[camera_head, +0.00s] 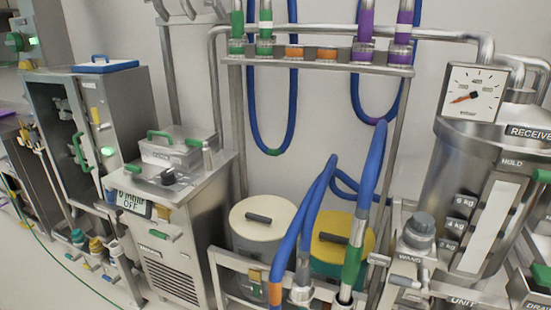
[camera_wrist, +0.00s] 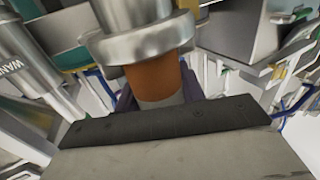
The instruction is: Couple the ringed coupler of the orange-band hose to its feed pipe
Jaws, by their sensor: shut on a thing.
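In the wrist view, a steel coupler with a wide ring (camera_wrist: 138,45) stands above an orange band (camera_wrist: 156,78). My gripper (camera_wrist: 160,106) is shut around the part just below this band, and its near dark jaw hides the lower end. In the head view, the orange band (camera_head: 275,293) shows at the bottom on a blue hose (camera_head: 308,215); my gripper cannot be made out there. Two orange-marked pipe fittings (camera_head: 294,52) (camera_head: 327,53) sit on the upper rail, apart from the coupler. I cannot tell which is its feed pipe.
Green (camera_head: 265,45) and purple (camera_head: 363,52) fittings flank the orange ones on the rail (camera_head: 330,68). Blue hose loops (camera_head: 291,120) hang below. A green-band hose (camera_head: 352,262) stands at the lower middle, near two lidded drums. A gauge vessel (camera_head: 465,160) fills the right side.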

